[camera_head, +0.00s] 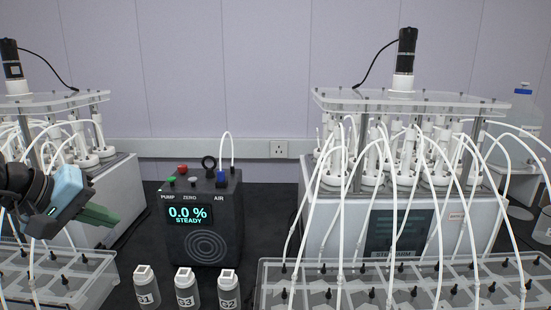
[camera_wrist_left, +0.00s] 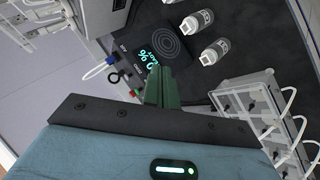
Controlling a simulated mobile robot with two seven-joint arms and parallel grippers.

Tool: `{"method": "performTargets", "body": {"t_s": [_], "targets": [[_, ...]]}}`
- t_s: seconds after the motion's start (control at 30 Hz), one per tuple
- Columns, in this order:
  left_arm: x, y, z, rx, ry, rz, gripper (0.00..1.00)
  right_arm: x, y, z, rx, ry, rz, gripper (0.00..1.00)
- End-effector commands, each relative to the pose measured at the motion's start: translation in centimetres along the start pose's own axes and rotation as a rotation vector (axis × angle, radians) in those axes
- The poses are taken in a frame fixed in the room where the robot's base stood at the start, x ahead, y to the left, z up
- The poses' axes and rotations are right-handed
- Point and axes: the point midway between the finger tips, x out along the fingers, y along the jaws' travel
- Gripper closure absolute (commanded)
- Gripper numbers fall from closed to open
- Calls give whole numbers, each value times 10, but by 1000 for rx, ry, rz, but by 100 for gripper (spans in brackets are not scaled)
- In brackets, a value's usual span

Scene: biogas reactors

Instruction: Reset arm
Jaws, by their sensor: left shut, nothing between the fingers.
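My left gripper (camera_head: 101,214) comes in from the left edge in the head view, with a blue-grey body and dark green fingers. It is shut and empty, in front of the left reactor unit (camera_head: 118,180) and left of the black gas meter (camera_head: 205,220). In the left wrist view the closed green fingers (camera_wrist_left: 161,88) point toward the meter, whose display (camera_wrist_left: 148,58) shows partly beyond them. My right gripper is not in the head view.
The meter reads 0.0 % STEADY. Three capped bottles (camera_head: 185,290) stand in front of it. A right reactor unit (camera_head: 400,190) with many white tubes stands behind a clear tube rack (camera_head: 268,285). Another rack (camera_head: 95,283) stands at lower left, below my gripper.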

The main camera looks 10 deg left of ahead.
Motion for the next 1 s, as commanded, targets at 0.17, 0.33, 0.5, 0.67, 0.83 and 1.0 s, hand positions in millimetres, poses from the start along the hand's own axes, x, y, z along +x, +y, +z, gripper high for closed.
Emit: {"method": "performTargets", "body": {"t_s": [0.17, 0.33, 0.5, 0.67, 0.83, 1.0], "targets": [[49, 11, 53, -257, -248, 137, 100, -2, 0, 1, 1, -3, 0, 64], [87, 25, 114, -671, -566, 264, 100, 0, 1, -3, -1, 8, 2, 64], [112, 32, 160, -1252, -918, 340, 100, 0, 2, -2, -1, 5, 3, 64], [134, 19, 180, -1867, -1209, 348, 100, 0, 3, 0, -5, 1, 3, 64], [167, -26, 194, -2580, -1449, 312, 100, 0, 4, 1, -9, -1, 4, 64], [206, -104, 227, 2319, 1096, -188, 100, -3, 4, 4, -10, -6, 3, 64]]}}
